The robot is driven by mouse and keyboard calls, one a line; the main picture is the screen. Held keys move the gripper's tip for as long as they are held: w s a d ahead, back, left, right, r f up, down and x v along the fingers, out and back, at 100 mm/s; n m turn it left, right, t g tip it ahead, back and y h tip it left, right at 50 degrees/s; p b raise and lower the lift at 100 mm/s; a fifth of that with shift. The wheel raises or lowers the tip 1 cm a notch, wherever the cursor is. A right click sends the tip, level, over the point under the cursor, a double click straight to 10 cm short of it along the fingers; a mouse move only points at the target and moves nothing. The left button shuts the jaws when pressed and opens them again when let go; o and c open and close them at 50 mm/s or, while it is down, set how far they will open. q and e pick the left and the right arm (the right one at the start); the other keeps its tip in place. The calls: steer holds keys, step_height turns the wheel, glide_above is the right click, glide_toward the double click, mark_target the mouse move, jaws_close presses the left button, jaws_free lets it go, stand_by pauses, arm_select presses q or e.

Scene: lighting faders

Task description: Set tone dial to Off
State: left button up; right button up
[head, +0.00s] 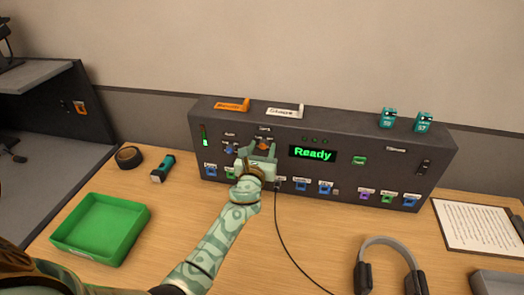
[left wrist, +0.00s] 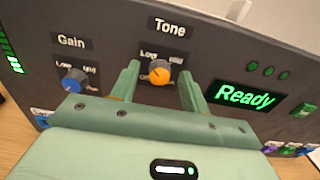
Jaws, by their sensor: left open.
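My left gripper (head: 262,151) is in front of the panel. Its fingers are open, one on each side of the dial in the left wrist view, with gaps between fingers and knob. In the head view the dial (head: 263,145) is partly covered by the gripper. My right gripper is not in view.
A blue gain dial (left wrist: 73,80) sits left of the tone dial. A green "Ready" display (head: 312,154) is on the right. A cable hangs from the panel (head: 420,165) front.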

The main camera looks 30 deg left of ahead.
arm_select(q)
steer(key=shift+c, duration=0.7)
steer(key=c, duration=0.9)
steer(key=shift+o, duration=0.2)
steer(key=shift+n, duration=0.4)
steer(key=n, duration=0.3)
steer(key=shift+f+b, duration=0.1)
steer(key=shift+b, duration=0.25)
steer(key=n+b, duration=0.1)
steer(key=n, duration=0.9)
steer(key=shift+a+n+b, duration=0.1)
steer(key=shift+n+b, duration=0.25)
steer(key=shift+n, duration=0.05)
steer(key=shift+f+n, duration=0.1)
steer(key=shift+n, duration=1.5)
